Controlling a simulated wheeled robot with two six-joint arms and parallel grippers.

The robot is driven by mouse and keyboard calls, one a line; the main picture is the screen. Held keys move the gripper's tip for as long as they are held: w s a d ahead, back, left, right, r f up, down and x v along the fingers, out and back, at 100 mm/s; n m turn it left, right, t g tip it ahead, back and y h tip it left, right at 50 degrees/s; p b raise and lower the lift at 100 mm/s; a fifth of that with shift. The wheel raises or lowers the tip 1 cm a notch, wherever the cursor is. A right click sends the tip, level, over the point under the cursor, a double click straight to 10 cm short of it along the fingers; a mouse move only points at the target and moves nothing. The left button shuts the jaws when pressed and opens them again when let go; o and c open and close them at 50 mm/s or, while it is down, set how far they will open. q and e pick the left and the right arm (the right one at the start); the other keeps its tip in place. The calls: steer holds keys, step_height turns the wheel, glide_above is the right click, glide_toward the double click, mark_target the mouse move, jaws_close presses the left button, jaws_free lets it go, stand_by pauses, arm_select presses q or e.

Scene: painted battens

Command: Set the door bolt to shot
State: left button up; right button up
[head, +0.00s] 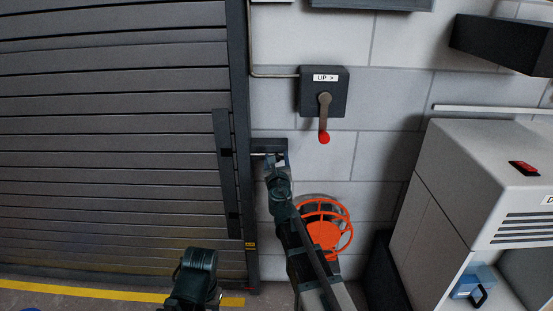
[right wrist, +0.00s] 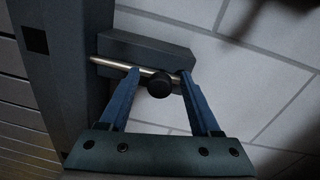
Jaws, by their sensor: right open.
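The door bolt (right wrist: 112,63) is a bare metal rod on a dark block (right wrist: 150,50) fixed to the wall beside the shutter door (head: 110,130). A round black knob (right wrist: 159,86) sticks out from the rod. The rod's left end reaches the dark door post (right wrist: 65,60); I cannot tell whether it enters it. My right gripper (right wrist: 160,74) is open, with one blue finger on each side of the knob. In the head view this gripper (head: 277,160) partly covers the bolt and its block (head: 268,144). No fingers of my left gripper show.
A dark switch box (head: 310,95) with a red-tipped lever is on the wall above right. An orange reel (head: 325,237) hangs beside my right arm. A white cabinet (head: 450,190) stands at the right. A yellow line (head: 120,293) crosses the floor.

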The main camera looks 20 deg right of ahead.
jaws_close()
stand_by(1.3)
